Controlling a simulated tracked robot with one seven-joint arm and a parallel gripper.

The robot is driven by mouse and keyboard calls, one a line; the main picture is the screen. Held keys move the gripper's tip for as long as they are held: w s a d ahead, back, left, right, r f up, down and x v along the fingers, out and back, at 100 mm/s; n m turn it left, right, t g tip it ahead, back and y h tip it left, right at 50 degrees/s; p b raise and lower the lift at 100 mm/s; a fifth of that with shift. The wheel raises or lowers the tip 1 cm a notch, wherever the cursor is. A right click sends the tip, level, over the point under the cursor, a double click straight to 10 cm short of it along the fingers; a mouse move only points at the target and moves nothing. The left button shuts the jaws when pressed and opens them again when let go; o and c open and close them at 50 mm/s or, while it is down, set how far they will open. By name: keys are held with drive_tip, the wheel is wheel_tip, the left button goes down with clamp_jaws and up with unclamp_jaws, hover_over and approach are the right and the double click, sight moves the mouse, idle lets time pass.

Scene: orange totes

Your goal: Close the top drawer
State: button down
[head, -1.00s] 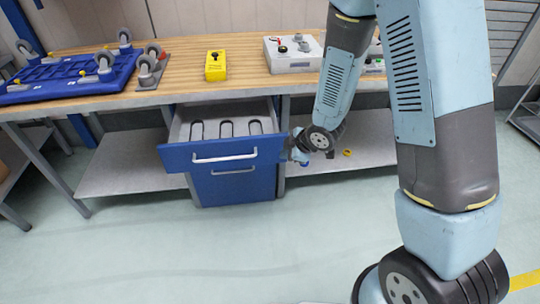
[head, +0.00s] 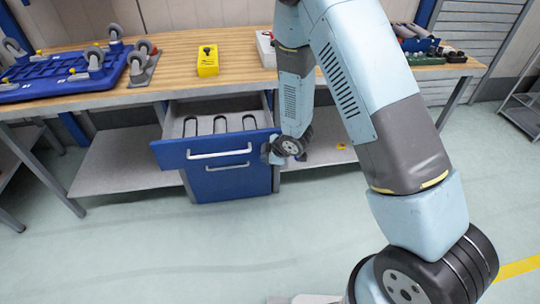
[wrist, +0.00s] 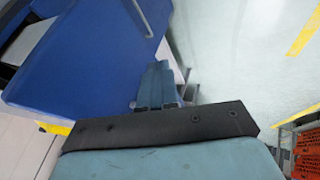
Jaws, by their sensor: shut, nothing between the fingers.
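The top drawer (head: 170,153) of the blue cabinet under the workbench stands open, its grey inside showing. Its pale bar handle (head: 218,154) runs across the blue front. My gripper (head: 268,153) is at the right end of that front, partly hidden by my wrist. In the wrist view the shut, empty fingers (wrist: 158,85) lie over the blue drawer front (wrist: 85,65), near its edge, with the handle (wrist: 140,16) beyond them. I cannot tell whether they touch the front.
The lower drawer (head: 230,182) looks shut. The wooden bench top (head: 165,75) holds a blue wheeled frame (head: 65,75) and a yellow box (head: 207,62). Grey shelves (head: 120,165) flank the cabinet. The floor in front is clear. An orange tote (wrist: 307,150) shows in the wrist view.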

sight(259, 153)
drive_tip(key=shift+w+a+r, duration=0.1)
drive_tip(key=shift+w+a, duration=0.1)
drive_tip(key=shift+w, duration=0.7)
drive_tip(key=shift+w+a+r, duration=0.1)
drive_tip(key=shift+w+a, duration=0.05)
drive_tip(key=shift+w, duration=0.7)
